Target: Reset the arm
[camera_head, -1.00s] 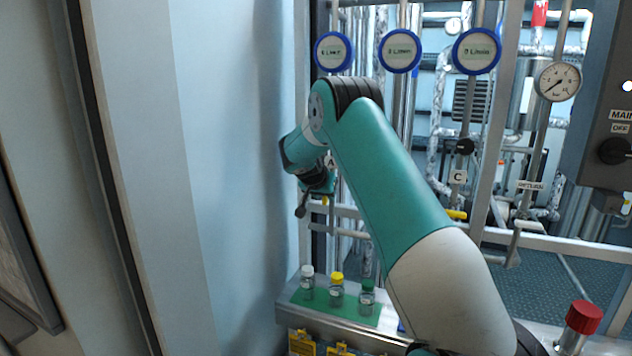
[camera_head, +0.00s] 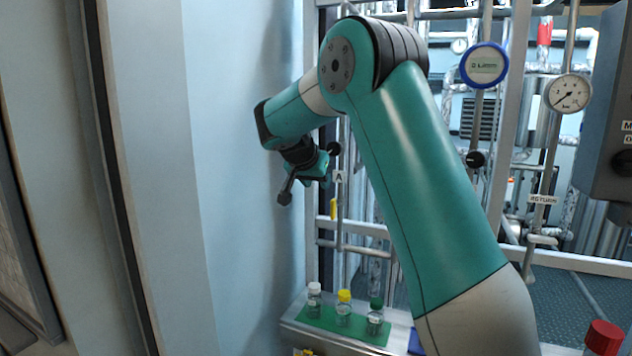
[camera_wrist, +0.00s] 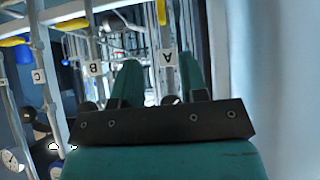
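My arm is bent at a large teal elbow in the head view. My gripper (camera_head: 308,178) hangs at its left end, near the pipe labelled A (camera_head: 338,177). In the wrist view my gripper (camera_wrist: 160,85) has its two teal fingers apart, with nothing held between them. The labels A (camera_wrist: 167,58) and B (camera_wrist: 95,68) show beyond the fingers. I cannot tell the exact distance from the fingers to the pipes.
Bottles with white (camera_head: 314,300), yellow (camera_head: 344,308) and green (camera_head: 375,317) caps stand on a green mat (camera_head: 345,328) below the gripper. A pale wall (camera_head: 235,170) is close on the left. A pressure gauge (camera_head: 569,94) and a red-capped object (camera_head: 604,338) are on the right.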

